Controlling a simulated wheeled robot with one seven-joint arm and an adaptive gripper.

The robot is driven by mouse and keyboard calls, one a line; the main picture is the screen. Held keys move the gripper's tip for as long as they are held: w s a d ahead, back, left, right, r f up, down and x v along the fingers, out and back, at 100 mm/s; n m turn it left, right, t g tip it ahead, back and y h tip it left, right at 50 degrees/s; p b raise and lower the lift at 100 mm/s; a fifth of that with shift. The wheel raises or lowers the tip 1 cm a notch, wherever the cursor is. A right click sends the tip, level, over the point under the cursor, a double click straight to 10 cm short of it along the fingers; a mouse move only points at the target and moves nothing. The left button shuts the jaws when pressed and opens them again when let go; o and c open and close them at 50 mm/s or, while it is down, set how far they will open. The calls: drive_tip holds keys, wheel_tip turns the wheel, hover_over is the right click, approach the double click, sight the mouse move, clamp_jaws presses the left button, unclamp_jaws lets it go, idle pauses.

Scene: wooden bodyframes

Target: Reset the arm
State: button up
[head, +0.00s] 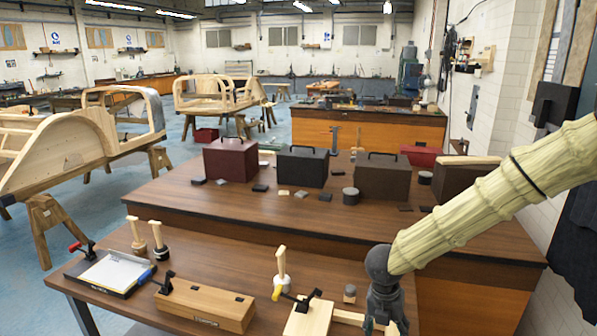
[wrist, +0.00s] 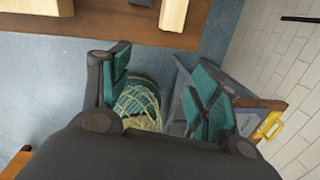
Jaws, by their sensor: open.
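My gripper (head: 384,318) shows at the bottom right of the head view, at the front worktable's (head: 215,255) right end, with its lower part cut off by the frame. My arm comes down to it from the upper right in a pale ribbed sleeve. In the wrist view my gripper (wrist: 165,90) has its two teal-padded fingers spread apart. Nothing is held between them. A rounded green object with pale netting (wrist: 138,104) shows in the gap, apparently lower down near the floor.
The front table holds a wooden box (head: 205,305), a clipboard-like tray (head: 110,272) and wooden-handled brushes (head: 137,238). Toolboxes (head: 230,160) stand on the bench behind. In the wrist view a grey panel with a yellow handle (wrist: 267,124) lies right, beside a white wall (wrist: 275,60).

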drive_tip(key=s+d+f+n+t+h+b, duration=0.1)
drive_tip(key=s+f+n+b, duration=0.1)
drive_tip(key=s+f+n, duration=0.4)
drive_tip(key=s+d+f+n+b, duration=0.1)
drive_tip(key=s+d+f+n, duration=0.15)
drive_tip(key=f+n, duration=0.65)
drive_tip(key=s+d+f+n+t+h+b, duration=0.1)
drive_tip(key=s+f+n+b, duration=0.1)
drive_tip(key=s+f+n, duration=0.5)
drive_tip(key=s+a+f+n+g+y+b, duration=0.1)
drive_tip(key=s+a+f+n+b, duration=0.1)
drive_tip(key=s+f+n, duration=0.4)
drive_tip(key=s+a+f+n+g+y+b, duration=0.1)
drive_tip(key=s+f+n+y, duration=0.1)
drive_tip(key=s+f+n, duration=0.5)
drive_tip(key=s+n, duration=0.5)
drive_tip(key=s, duration=0.1)
drive_tip(key=shift+a+y+b, duration=0.3)
drive_tip(key=shift+a+b, duration=0.05)
